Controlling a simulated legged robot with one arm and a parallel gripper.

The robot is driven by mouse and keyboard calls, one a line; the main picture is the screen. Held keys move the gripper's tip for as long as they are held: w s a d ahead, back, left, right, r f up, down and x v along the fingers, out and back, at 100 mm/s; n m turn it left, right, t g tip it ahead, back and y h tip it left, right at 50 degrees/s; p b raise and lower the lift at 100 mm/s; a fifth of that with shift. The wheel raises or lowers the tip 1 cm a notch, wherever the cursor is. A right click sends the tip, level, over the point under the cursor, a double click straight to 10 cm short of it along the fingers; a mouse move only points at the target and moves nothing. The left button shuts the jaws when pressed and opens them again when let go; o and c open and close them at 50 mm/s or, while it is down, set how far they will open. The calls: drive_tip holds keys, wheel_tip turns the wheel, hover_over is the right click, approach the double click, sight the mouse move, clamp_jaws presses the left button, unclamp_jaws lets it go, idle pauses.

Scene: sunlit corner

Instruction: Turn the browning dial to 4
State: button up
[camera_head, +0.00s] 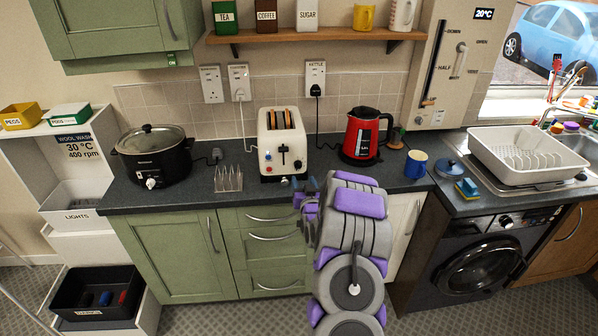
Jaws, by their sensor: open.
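The cream toaster (269,141) stands on the dark worktop against the tiled wall, with browned slices in its top slots. Its front has a dark lever and small coloured buttons. A dark round knob (298,164) at the lower right of the front looks like the browning dial; its setting is too small to read. My gripper (296,190) is just in front of and below the toaster's front, near the worktop edge. Its jaws are open and small in view, partly hidden by my purple and grey arm, and hold nothing that I can see.
A toast rack (229,180) and black slow cooker (152,154) stand left of the toaster. A red kettle (366,136) and blue mug (416,164) stand to the right. A shelf (318,37) runs above.

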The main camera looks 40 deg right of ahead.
sight(299, 169)
drive_tip(key=shift+b+x, duration=0.7)
drive_tip(key=shift+x, duration=3.55)
drive_tip(key=shift+c, duration=0.5)
drive_tip(key=c, duration=1)
drive_tip(key=shift+o, duration=0.2)
